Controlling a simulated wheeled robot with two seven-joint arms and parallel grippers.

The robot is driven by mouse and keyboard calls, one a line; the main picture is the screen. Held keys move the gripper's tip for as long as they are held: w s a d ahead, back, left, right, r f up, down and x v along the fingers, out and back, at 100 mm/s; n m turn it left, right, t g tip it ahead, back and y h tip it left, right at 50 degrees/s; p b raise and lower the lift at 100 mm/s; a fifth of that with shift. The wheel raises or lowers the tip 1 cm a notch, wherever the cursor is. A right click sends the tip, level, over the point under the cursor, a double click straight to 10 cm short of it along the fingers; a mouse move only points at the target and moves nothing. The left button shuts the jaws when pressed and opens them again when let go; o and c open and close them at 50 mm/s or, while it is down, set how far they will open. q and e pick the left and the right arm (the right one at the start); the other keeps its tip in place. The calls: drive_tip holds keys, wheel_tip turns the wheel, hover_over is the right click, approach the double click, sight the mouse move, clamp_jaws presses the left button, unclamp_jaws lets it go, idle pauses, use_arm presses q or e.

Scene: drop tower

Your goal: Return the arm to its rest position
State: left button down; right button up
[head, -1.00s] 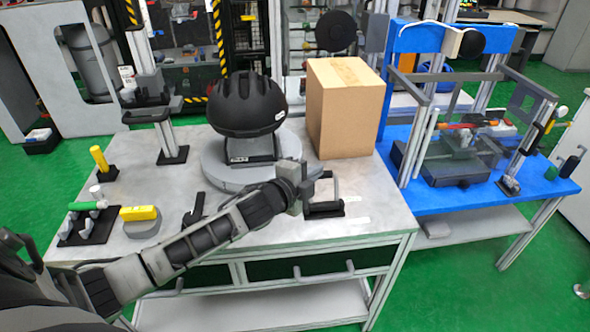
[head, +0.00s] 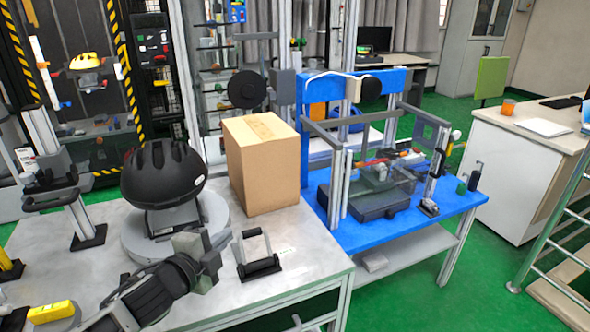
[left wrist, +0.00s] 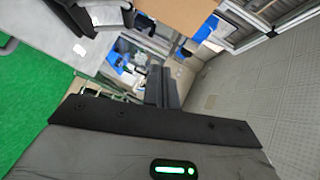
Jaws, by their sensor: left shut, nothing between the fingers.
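My left arm comes in from the lower left in the head view, and its gripper (head: 212,252) is above the grey table in front of the black helmet (head: 163,174). The gripper is shut and empty. The helmet sits on a stand on a round grey turntable (head: 217,216) and is apart from the gripper as far as I can tell. In the left wrist view the shut fingers (left wrist: 162,88) point out over the room. My right gripper is not in view.
A cardboard box (head: 262,165) stands behind the gripper. A black-based frame with a handle (head: 259,268) is just right of it. A yellow block (head: 52,311) is at lower left. The blue table (head: 345,235) with a metal rig adjoins on the right.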

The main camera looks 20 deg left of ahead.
use_arm(q)
drive_tip(key=s+d+f+n+g, duration=0.2)
drive_tip(key=s+d+f+n, duration=0.4)
drive_tip(key=s+f, duration=0.3)
drive_tip(key=s+d+f+n+g, duration=0.3)
drive_tip(key=s+d+f+n, duration=0.3)
drive_tip(key=s, duration=0.5)
wheel_tip(320, 180, down, 3)
drive_tip(key=n, duration=0.2)
drive_tip(key=shift+s+n+h, duration=0.3)
drive_tip(key=shift+s+n, duration=0.05)
drive_tip(key=shift+n, duration=0.05)
